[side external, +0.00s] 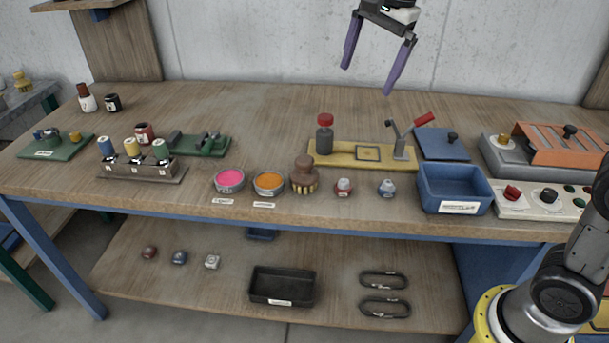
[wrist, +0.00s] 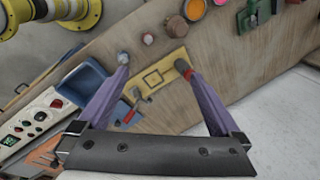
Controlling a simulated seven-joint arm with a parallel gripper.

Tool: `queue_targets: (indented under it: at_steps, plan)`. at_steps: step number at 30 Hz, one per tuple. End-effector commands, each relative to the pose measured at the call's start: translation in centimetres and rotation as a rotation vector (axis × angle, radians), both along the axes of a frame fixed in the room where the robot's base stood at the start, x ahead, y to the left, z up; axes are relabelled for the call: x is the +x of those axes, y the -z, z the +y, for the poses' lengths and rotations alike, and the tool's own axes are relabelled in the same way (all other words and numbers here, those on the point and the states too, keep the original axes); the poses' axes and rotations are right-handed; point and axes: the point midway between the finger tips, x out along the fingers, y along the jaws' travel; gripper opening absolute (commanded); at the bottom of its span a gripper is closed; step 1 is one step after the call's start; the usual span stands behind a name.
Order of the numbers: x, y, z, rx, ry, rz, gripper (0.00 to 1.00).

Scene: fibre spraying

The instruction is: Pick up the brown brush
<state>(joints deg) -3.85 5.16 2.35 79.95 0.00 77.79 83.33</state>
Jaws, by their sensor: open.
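The brown brush (side external: 304,176) stands upright near the front edge of the table, with a rounded brown handle and tan bristles at the bottom. It also shows in the wrist view (wrist: 176,27), near the top middle. My gripper (side external: 367,80) has two purple fingers spread apart, with nothing between them. It is in the air above the back of the table, up and to the right of the brush. In the wrist view the open fingers (wrist: 154,65) point toward the yellow plate, and the brush lies beyond them.
An orange bowl (side external: 268,183) and a pink bowl (side external: 229,180) stand left of the brush. Behind is a yellow plate (side external: 330,160) bearing a red-capped post and a lever. A blue bin (side external: 455,188) stands further right.

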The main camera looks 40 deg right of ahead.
Motion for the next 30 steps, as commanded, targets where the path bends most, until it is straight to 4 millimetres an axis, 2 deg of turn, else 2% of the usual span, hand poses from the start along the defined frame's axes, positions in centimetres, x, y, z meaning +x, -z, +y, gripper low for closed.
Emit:
queue_targets:
  at_steps: [1,6,9,12,15,22,30]
  plan:
    - [2.2,1.2,0.5,0.008,0.031,0.031,1.00]
    - [7.9,5.6,1.9,0.017,0.100,0.112,1.00]
    - [10.4,8.7,2.8,0.011,0.092,0.156,1.00]
    - [11.8,11.7,3.4,0.003,0.084,0.195,1.00]
    - [12.2,14.1,3.7,-0.004,0.078,0.237,1.00]
    - [12.2,17.1,4.0,-0.009,0.071,0.262,1.00]
    - [12.1,22.0,4.0,-0.009,0.071,0.262,1.00]
